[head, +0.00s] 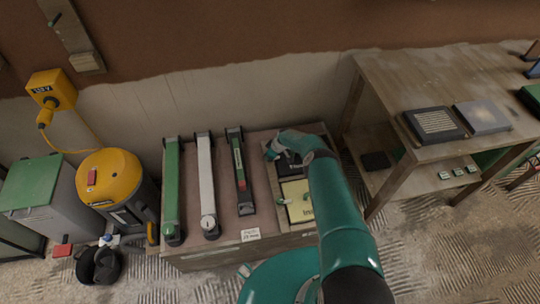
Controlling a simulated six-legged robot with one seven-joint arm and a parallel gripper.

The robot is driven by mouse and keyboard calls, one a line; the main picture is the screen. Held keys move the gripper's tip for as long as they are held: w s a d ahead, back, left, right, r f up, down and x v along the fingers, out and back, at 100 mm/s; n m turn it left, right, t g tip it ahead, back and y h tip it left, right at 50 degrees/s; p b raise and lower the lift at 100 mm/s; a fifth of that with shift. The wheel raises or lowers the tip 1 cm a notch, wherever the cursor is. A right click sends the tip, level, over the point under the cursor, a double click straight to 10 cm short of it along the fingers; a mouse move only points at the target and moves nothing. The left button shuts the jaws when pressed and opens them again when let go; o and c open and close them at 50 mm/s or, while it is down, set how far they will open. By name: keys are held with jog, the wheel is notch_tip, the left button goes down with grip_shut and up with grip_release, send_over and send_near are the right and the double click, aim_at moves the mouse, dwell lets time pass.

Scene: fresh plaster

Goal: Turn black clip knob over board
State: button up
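A tray-like board (273,186) lies at the right end of the low bench. On it are a dark block (291,168) and a pale yellow block (296,192) with dark lettering. Small green knobs or clips (282,201) show at the yellow block's left edge. My teal arm reaches over the right side of the board, and my gripper (272,152) is at its far left corner, close to the dark block. The black clip knob cannot be made out clearly; my arm hides part of that area. The fingers are too small to read.
Green, white and dark long tools (240,175) lie left of the board on the bench (222,212). A wooden table (385,95) with flat panels stands at right. A yellow vacuum (110,175) and grey bin (50,200) stand at left. The plaster wall is behind.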

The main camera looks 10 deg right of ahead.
dwell(0.3)
jog(key=o, duration=1)
jog(key=shift+s+d+r, duration=0.1)
jog(key=shift+d+r, duration=0.1)
jog(key=shift+r, duration=0.35)
jog(key=v, duration=1.2)
jog(key=shift+s+r, duration=0.15)
jog(key=shift+r, duration=0.15)
